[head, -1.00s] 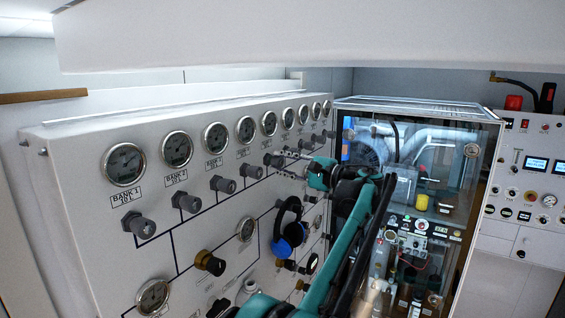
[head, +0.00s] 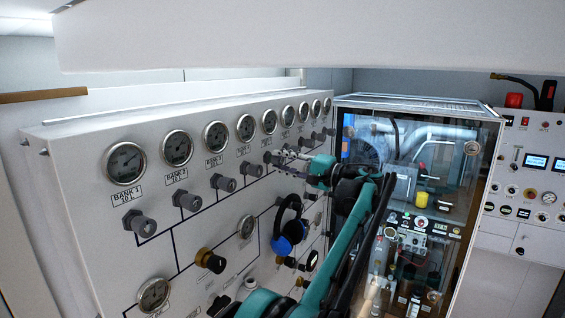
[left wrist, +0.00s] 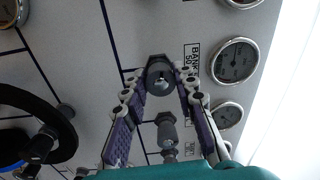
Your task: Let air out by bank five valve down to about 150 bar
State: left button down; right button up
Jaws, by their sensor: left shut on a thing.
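The bank five valve, a dark grey knob (left wrist: 160,75) on the light panel, sits between my left gripper's fingertips (left wrist: 158,80) in the left wrist view. My left gripper (head: 284,161) is shut on this knob, with one finger on each side. In the head view the fingers partly cover the knob. The round gauge (left wrist: 235,61) beside the knob in the left wrist view carries a partly hidden bank label. The bank five gauge (head: 269,122) is above the valve in the head view. Its needle is too small to read. My right gripper is not in view.
Other valve knobs (head: 251,170) and gauges (head: 246,128) run along the panel on both sides. A blue-and-black headset (head: 288,228) hangs below my left gripper. A glass-fronted cabinet (head: 460,180) stands to the right, close behind my arm.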

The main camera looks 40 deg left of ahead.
pick_arm(q)
jog(key=c, duration=1.2)
grip_release()
jog(key=d, duration=0.8)
jog(key=w+d, duration=0.1)
jog(key=d, duration=0.3)
jog(key=shift+w+f, duration=0.1)
jog(key=shift+f, duration=0.25)
